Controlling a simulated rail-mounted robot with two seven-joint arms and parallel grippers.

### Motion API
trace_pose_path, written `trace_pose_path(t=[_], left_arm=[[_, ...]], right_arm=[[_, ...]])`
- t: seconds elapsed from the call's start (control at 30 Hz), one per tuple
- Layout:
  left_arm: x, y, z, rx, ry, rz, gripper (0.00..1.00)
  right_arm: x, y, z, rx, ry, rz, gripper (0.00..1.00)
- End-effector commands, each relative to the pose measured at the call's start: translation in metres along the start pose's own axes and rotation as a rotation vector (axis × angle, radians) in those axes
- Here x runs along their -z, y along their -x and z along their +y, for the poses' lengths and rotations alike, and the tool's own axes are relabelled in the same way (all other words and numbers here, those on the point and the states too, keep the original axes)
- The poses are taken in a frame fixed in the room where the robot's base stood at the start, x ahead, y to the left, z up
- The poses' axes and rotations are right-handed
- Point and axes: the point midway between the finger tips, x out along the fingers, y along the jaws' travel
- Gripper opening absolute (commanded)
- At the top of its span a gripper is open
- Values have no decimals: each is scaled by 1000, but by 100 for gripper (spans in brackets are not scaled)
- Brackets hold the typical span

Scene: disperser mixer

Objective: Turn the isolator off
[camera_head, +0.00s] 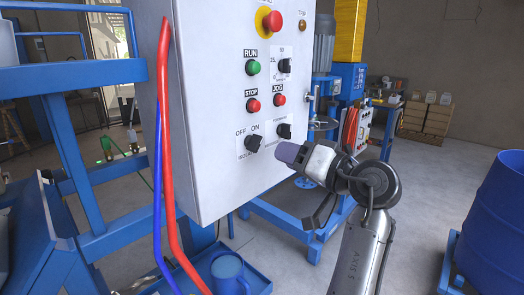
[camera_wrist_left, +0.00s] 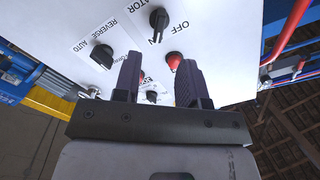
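The isolator switch (camera_head: 254,143) is a black rotary knob on a white plate marked OFF and ON, low on the front of the grey control box (camera_head: 190,120). Its handle appears tilted toward ON. The isolator knob also shows upside down at the top of the left wrist view (camera_wrist_left: 158,22), beyond the fingertips. My left gripper (camera_head: 290,152) is just right of the knob in the head view, apart from it. In the wrist view my left gripper (camera_wrist_left: 158,66) is open, with nothing held between its two dark fingers. My right gripper is out of view.
Other controls crowd the panel: green RUN (camera_head: 252,67), red STOP (camera_head: 253,105), red JOG (camera_head: 279,99), black selectors (camera_head: 284,131) and an emergency stop (camera_head: 273,20). Red and blue pipes (camera_head: 165,150) run at the box's left. A blue drum (camera_head: 495,220) stands right.

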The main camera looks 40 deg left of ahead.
Motion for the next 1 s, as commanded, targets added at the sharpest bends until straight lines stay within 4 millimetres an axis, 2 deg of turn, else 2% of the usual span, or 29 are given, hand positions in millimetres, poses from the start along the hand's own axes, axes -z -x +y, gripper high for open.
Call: trace_pose_path(t=[0.2, 0.5, 0.7, 1.0], left_arm=[[-3, -42, 2, -2, 1, -2, 38], [-2, -82, 1, 0, -1, 0, 38], [-1, -93, 0, -1, -1, 1, 38], [0, -96, 0, -1, -1, 1, 38]], right_arm=[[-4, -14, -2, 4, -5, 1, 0], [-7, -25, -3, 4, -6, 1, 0], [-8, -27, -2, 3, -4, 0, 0], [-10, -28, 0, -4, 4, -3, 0]])
